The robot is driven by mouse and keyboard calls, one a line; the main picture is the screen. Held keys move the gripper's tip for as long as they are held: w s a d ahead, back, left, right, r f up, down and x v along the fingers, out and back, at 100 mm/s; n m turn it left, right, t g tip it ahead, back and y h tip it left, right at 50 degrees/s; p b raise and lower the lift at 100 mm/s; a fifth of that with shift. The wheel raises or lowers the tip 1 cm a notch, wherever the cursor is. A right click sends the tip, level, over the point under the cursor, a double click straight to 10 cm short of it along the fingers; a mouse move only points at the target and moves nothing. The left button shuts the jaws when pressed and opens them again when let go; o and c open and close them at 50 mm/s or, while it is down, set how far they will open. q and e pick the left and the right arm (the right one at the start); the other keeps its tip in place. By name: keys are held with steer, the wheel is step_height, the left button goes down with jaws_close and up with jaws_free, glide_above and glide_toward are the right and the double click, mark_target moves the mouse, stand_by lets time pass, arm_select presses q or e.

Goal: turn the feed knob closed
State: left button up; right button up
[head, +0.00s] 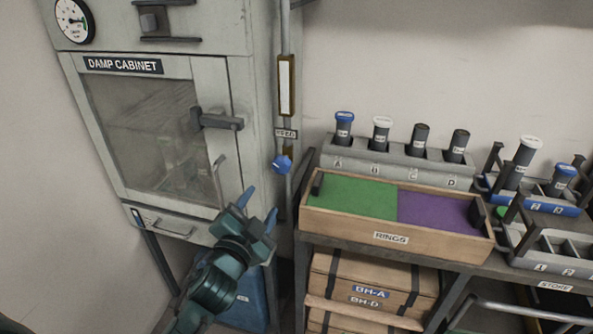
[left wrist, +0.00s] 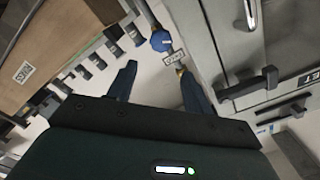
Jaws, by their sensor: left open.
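The feed knob (head: 282,163) is a small blue knob on a vertical pipe at the right side of the damp cabinet (head: 120,110), just below a small label (head: 286,133). My left gripper (head: 258,205) is open and empty, below and to the left of the knob, apart from it. In the left wrist view the blue knob (left wrist: 161,40) lies ahead of the open fingers (left wrist: 158,85), above the gap between them, with the label (left wrist: 174,58) beside it. My right gripper is in neither view.
A wooden rings tray (head: 392,238) with green and purple sections stands on the bench to the right. Behind it a grey rack (head: 395,167) holds several capped tubes. The cabinet door handle (head: 218,120) sticks out left of the pipe. Boxes (head: 370,285) sit under the bench.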

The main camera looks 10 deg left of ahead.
mark_target(280, 167)
arm_select(q)
steer(key=w, duration=1.3)
steer(key=shift+d+p, duration=0.15)
steer(key=shift+p, duration=0.2)
steer(key=c, duration=0.7)
